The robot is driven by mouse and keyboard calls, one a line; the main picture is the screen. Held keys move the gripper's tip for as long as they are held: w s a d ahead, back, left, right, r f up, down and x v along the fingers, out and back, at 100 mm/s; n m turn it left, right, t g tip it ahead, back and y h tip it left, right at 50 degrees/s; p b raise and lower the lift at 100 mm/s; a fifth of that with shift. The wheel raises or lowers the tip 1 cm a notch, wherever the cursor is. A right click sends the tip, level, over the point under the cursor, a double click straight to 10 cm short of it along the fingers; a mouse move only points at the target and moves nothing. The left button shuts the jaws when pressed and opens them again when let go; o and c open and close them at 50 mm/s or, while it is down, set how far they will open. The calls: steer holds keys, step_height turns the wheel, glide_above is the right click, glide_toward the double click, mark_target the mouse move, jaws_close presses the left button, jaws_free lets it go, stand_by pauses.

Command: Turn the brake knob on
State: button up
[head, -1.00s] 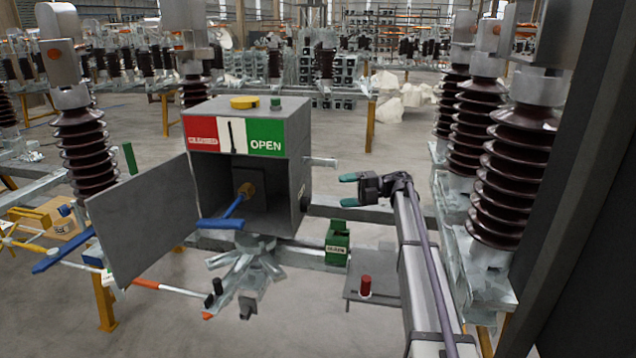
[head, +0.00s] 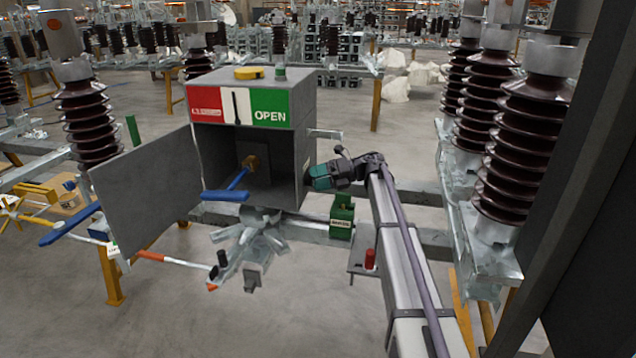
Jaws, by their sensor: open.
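No knob carries a readable brake label. A grey open-fronted box (head: 297,90) has a red and a green panel, the green one reading OPEN. A yellow round knob (head: 249,73) and a small green knob (head: 280,73) sit on its top. Inside is a brass-coloured fitting (head: 251,161) with a blue-handled lever (head: 226,195). A green block (head: 342,217) with a small, unclear label stands below right of the box, near a red knob (head: 370,259) on a plate. My gripper (head: 310,174), teal-tipped and open, is at the box's right wall; I cannot tell whether it touches.
The box's grey door (head: 150,203) hangs open to the left. A short metal bar (head: 326,134) juts from the box's right side, above my gripper. Brown ribbed insulators (head: 515,150) stand at the right, others (head: 93,120) at the left. A metal rail (head: 420,196) runs behind my arm.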

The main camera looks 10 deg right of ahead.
steer(key=shift+a, duration=0.2)
steer(key=c, duration=0.9)
steer(key=shift+w+f+m+g+y+b, duration=0.1)
steer(key=shift+f+m+g+y+b, duration=0.2)
steer(key=shift+m+b, duration=0.45)
steer(key=shift+r+m+y, duration=0.25)
steer(key=shift+m+y, duration=0.05)
steer(key=shift+m, duration=0.15)
steer(key=o, duration=0.9)
steer(key=shift+d, duration=0.15)
steer(key=d+r+p, duration=0.1)
steer(key=d, duration=0.9)
steer(key=shift+s+d, duration=0.25)
steer(key=shift+r, duration=0.1)
